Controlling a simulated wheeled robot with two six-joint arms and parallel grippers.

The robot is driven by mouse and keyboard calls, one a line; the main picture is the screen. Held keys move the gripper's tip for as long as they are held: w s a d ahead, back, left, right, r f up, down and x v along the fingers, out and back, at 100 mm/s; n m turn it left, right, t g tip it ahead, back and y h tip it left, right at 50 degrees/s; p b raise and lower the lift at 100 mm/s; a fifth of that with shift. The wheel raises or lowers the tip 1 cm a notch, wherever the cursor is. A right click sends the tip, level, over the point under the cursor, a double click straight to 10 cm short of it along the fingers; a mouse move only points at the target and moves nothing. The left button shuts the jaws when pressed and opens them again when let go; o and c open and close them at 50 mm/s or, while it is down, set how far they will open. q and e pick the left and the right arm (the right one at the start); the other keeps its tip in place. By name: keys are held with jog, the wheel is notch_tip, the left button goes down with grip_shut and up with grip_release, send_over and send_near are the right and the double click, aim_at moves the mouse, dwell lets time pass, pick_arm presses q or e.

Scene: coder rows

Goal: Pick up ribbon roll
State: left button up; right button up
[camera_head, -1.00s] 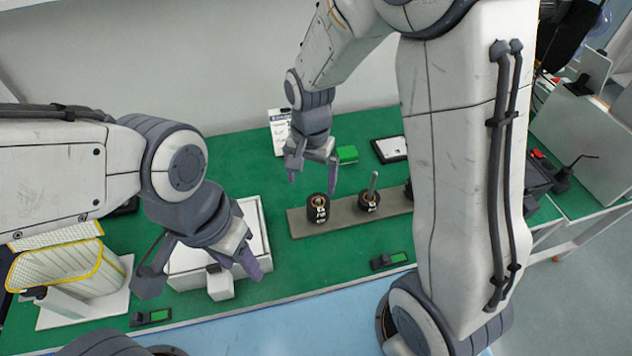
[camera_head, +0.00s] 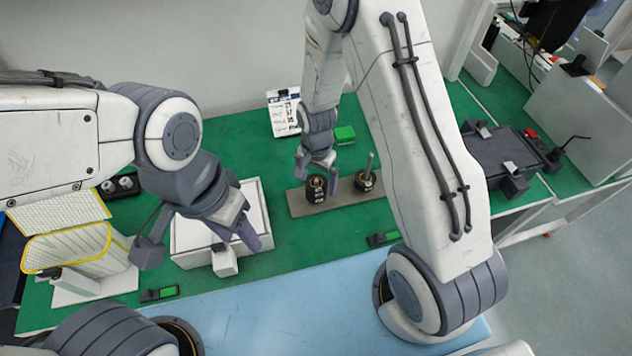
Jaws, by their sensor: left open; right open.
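A black ribbon roll (camera_head: 316,190) with a lighter core stands on a grey-brown strip base (camera_head: 345,198) on the green table. A second black roll (camera_head: 366,182) stands to its right on the same base, with a metal post rising from it. My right gripper (camera_head: 317,172) points down over the first roll, open, with its fingers at either side of it; contact cannot be told. My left gripper (camera_head: 199,246) is open and empty, above the white box at the left.
A white box (camera_head: 262,225) lies on the table left of the base. A yellow-rimmed basket (camera_head: 75,262) stands at far left. A blue mat (camera_head: 290,312) runs along the front.

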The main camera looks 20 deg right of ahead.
jog(key=shift+f, duration=0.25)
jog(key=c, duration=1.3)
jog(key=shift+r, duration=0.15)
jog(key=shift+c, duration=0.2)
jog(key=shift+w+r+b, duration=0.1)
jog(key=shift+r+b, duration=0.2)
jog(key=shift+r, duration=0.25)
jog(key=s+d+r+b, duration=0.3)
jog(key=s+d+r, duration=0.4)
jog(key=d+r, duration=0.2)
jog(key=shift+s+r, duration=0.2)
jog(key=shift+r, duration=0.15)
